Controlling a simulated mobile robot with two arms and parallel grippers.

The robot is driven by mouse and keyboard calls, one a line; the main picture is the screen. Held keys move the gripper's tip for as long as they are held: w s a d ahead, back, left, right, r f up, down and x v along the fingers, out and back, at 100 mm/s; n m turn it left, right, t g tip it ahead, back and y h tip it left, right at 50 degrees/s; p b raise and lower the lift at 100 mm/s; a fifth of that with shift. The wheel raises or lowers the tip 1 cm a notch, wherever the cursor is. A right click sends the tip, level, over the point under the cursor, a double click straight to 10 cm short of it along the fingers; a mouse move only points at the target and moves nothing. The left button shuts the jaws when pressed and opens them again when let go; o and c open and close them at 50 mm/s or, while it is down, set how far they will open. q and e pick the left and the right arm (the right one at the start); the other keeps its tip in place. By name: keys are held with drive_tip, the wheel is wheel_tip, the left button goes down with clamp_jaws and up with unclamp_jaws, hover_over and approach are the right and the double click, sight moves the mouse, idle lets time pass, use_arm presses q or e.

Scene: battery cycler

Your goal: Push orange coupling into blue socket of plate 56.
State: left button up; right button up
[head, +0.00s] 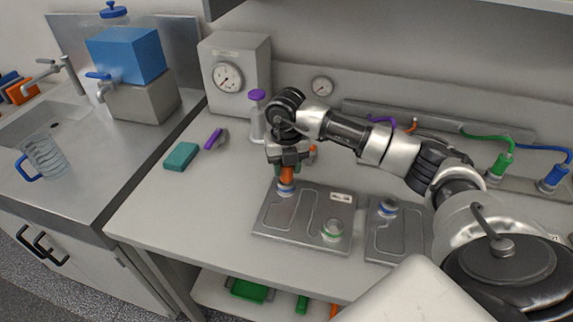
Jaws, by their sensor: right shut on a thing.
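My right gripper (287,160) points down, shut on the orange coupling (287,174). The coupling is upright, directly over the blue socket (285,188) at the back left of a grey plate (285,222). Its lower end meets or nearly meets the blue ring; I cannot tell how deep it sits. My left gripper is not in view.
Behind the gripper stand a purple-capped bottle (257,118) and a grey box with a gauge (233,62). A teal block (181,156) and a purple-handled item (214,139) lie left. Green (500,165) and blue (554,177) couplings with hoses stand right. The bench's front left is clear.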

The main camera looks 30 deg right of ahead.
drive_tip(key=shift+f+b, duration=0.4)
drive_tip(key=shift+f, duration=0.25)
idle(0.3)
drive_tip(key=o, duration=1.6)
drive_tip(key=shift+r, duration=0.1)
wheel_tip(320, 180, up, 11)
drive_tip(key=shift+f+b, duration=0.15)
drive_tip(key=shift+b, duration=0.65)
